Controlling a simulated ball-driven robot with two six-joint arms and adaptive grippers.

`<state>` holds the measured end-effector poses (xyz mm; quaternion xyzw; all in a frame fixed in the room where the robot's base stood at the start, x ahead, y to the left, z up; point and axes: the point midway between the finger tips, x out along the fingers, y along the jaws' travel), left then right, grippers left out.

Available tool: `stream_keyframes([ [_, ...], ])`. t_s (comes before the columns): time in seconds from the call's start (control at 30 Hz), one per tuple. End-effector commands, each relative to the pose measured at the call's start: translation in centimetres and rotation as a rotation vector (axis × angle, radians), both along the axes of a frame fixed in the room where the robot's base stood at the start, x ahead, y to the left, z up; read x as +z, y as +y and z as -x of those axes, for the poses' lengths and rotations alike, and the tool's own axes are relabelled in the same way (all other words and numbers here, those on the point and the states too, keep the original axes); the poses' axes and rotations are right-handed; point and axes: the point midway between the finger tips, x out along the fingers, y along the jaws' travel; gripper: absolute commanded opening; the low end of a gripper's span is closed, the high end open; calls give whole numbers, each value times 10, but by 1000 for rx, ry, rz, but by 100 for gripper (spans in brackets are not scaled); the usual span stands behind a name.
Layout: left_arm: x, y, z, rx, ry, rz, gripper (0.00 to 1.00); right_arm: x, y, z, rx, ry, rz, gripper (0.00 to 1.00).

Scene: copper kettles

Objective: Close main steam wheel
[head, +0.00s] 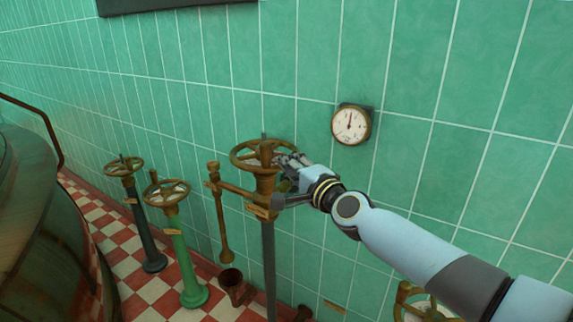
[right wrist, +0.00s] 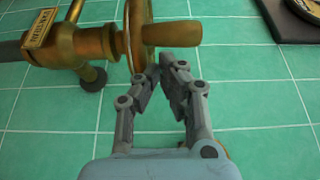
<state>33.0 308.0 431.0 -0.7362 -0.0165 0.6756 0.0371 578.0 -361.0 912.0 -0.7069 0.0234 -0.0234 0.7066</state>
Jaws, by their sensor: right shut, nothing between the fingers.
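A brass handwheel (head: 243,160) sits on a brass valve atop a dark grey post, in the middle of the head view. A small name plate hangs on its valve, but I cannot read it surely as main steam. In the right wrist view the wheel's rim (right wrist: 137,28) shows edge-on, with the plate (right wrist: 37,30) to its left. My right gripper (head: 283,159) is at the wheel's right side. Its fingertips (right wrist: 162,68) are together and empty, close beside the rim; I cannot tell if they touch it. My left gripper is out of view.
A round gauge (head: 351,124) with a red needle is on the green tiled wall. Further wheels stand on a dark post (head: 147,232) and a green post (head: 187,262) to the left. A copper kettle (head: 28,190) fills the left edge. Another wheel (head: 403,297) is at the bottom right.

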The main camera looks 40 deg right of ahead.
Motion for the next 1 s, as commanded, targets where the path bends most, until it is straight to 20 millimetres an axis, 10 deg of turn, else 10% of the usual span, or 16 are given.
stream_keyframes([
  [1.0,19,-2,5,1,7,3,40,1,13,-4,-88,1,-2,0],
])
